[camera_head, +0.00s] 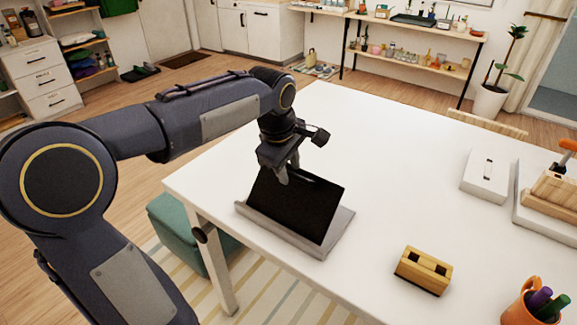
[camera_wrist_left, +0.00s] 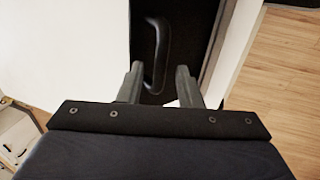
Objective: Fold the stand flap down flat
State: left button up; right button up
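The stand has a black flap (camera_head: 299,203) that stands tilted up from a grey base (camera_head: 338,232) near the table's left edge. In the left wrist view the dark flap (camera_wrist_left: 183,70) shows with a raised black loop-shaped handle (camera_wrist_left: 163,45) on it. My left gripper (camera_head: 287,172) is at the flap's upper left edge. In the left wrist view its two fingers (camera_wrist_left: 158,88) are apart, one on each side of the handle's lower end, with gaps visible. I cannot tell whether they touch the flap. My right gripper is not in view.
The white table (camera_head: 400,170) is clear behind and right of the stand. A yellow block with dark slots (camera_head: 424,270), an orange cup of markers (camera_head: 534,303), a white box (camera_head: 487,175) and a tray (camera_head: 545,223) stand to the right. A teal stool (camera_head: 177,225) is beside the table.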

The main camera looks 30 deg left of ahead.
pick_arm(q)
grip_shut()
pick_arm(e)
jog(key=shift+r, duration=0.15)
